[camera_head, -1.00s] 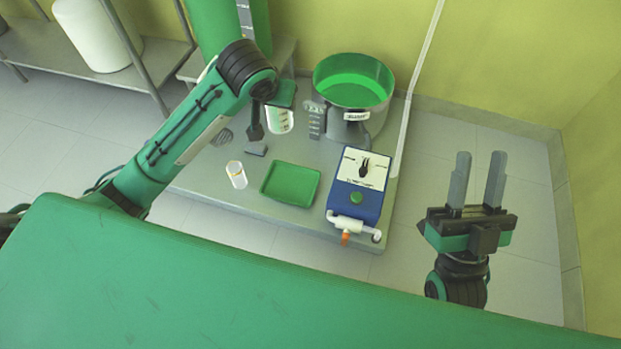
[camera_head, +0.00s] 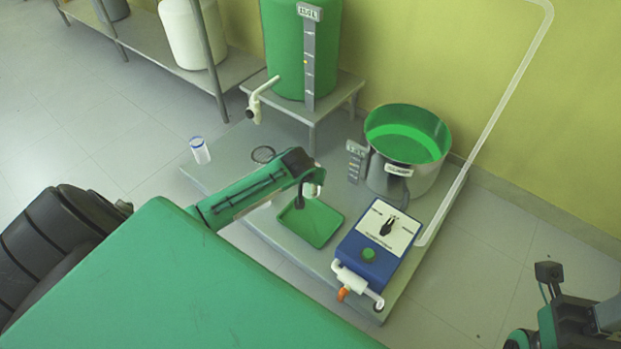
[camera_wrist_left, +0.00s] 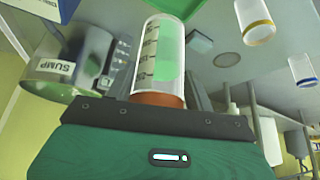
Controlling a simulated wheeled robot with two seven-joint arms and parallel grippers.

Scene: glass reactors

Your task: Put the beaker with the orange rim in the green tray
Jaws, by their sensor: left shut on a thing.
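My left gripper (camera_head: 306,199) is shut on the beaker with the orange rim (camera_head: 312,189), which appears above the far left part of the green tray (camera_head: 325,238). In the left wrist view the clear, marked beaker (camera_wrist_left: 160,62) has its orange rim at the palm end. Part of the green tray (camera_wrist_left: 182,7) shows beyond it. The tray looks empty where I see it. In the head view the gripper covers much of the beaker, and its height over the tray is unclear. My right gripper (camera_head: 572,322) is cut off at the lower right; its fingers are unclear.
A blue pump box (camera_head: 366,262) stands right of the tray, and a steel sump pot (camera_head: 400,178) behind it. A blue-rimmed beaker (camera_head: 200,151) stands at the platform's left. A yellow-rimmed beaker (camera_wrist_left: 256,24) shows in the wrist view. A green tank (camera_head: 285,50) stands behind.

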